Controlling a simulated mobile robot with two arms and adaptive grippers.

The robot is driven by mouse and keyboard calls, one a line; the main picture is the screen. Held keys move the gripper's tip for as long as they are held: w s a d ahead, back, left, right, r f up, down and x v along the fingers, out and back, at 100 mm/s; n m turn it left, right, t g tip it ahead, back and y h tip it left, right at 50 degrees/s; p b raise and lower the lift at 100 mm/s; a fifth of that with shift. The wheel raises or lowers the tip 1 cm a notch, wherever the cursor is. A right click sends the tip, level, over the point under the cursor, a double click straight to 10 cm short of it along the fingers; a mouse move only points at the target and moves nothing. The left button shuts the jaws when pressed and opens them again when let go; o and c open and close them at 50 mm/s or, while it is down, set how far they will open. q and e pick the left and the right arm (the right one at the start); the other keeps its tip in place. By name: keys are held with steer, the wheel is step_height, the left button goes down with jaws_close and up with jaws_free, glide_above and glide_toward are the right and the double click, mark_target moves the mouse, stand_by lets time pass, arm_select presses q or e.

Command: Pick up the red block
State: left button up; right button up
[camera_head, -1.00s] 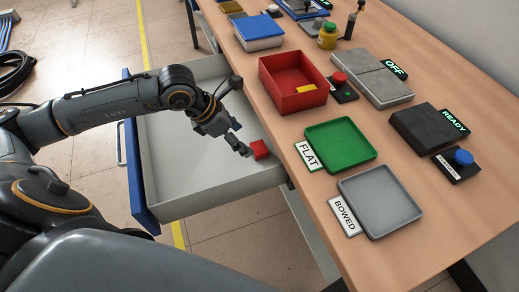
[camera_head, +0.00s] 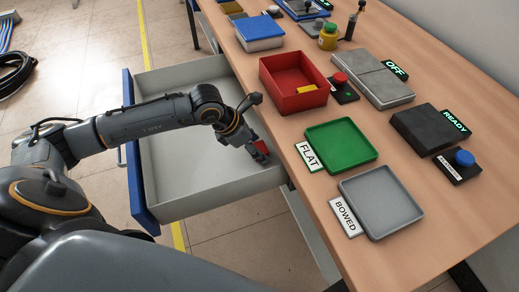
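The red block (camera_head: 261,146) is at the right end of the open grey drawer (camera_head: 190,172), close to the table edge. My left gripper (camera_head: 259,152) reaches over the drawer and is right at the block, with dark fingers covering part of it. Some red shows between and above the fingers. I cannot tell whether the fingers are closed on the block or just around it. My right gripper is not in view.
The wooden table (camera_head: 296,128) borders the drawer on the right. On it stand a red bin (camera_head: 275,82) with a yellow piece (camera_head: 306,89), a green tray (camera_head: 341,145) and a grey tray (camera_head: 382,202). The rest of the drawer looks empty.

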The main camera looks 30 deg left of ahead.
arm_select(q)
steer(key=c, duration=0.8)
steer(key=shift+r, duration=0.1)
steer(key=shift+c, duration=0.2)
